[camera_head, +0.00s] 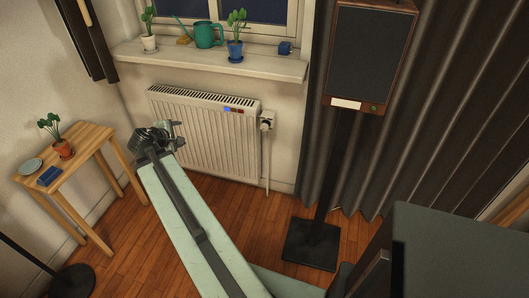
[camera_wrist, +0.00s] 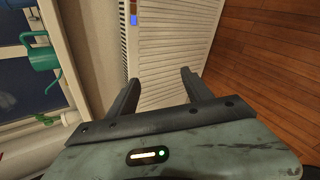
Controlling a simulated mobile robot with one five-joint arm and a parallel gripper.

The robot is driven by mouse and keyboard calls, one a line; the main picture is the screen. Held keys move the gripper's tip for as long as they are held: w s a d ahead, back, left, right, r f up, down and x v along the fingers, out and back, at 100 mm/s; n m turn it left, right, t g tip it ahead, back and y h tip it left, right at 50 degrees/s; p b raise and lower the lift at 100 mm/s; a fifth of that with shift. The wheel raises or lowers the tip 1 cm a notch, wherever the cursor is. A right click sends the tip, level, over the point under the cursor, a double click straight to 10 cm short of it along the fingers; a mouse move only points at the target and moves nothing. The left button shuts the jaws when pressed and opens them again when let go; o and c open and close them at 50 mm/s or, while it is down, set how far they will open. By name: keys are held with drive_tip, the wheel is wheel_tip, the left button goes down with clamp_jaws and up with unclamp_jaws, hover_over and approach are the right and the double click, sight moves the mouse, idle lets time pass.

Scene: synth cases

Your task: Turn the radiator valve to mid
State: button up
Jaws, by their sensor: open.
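The white radiator (camera_head: 205,140) hangs on the wall under the window sill. Its valve (camera_head: 267,121), a small white knob with a dark part, sits at the radiator's upper right end above a thin pipe. A small strip with blue and red marks (camera_head: 233,110) is on the radiator's upper right front. My gripper (camera_head: 177,134) is open and empty in front of the radiator's left part, well left of the valve. In the wrist view my gripper (camera_wrist: 160,76) points at the ribbed radiator (camera_wrist: 175,40); the valve does not show there. The valve's setting is too small to read.
A speaker (camera_head: 370,55) on a black stand (camera_head: 312,243) stands right of the valve, before dark curtains (camera_head: 440,100). The sill (camera_head: 210,60) above holds plants and a green watering can (camera_head: 207,35). A wooden table (camera_head: 88,150) stands at left.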

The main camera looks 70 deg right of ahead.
drive_tip(key=s+d+f+n+h+b, duration=0.2)
drive_tip(key=s+d+f+b, duration=0.3)
drive_tip(key=s+d+b, duration=0.15)
drive_tip(key=s+d+f+n+h+b, duration=0.2)
drive_tip(key=s+d+f+n+b, duration=0.15)
drive_tip(key=s+d+b, duration=0.35)
drive_tip(key=n+h+b, duration=0.3)
drive_tip(key=n+b, duration=0.4)
drive_tip(key=b, duration=0.4)
approach(264, 128)
drive_tip(key=d, duration=0.3)
drive_tip(key=shift+g, duration=0.4)
drive_tip(key=d, duration=0.2)
drive_tip(key=w+d, duration=0.1)
drive_tip(key=d, duration=0.4)
drive_tip(key=shift+w, duration=0.15)
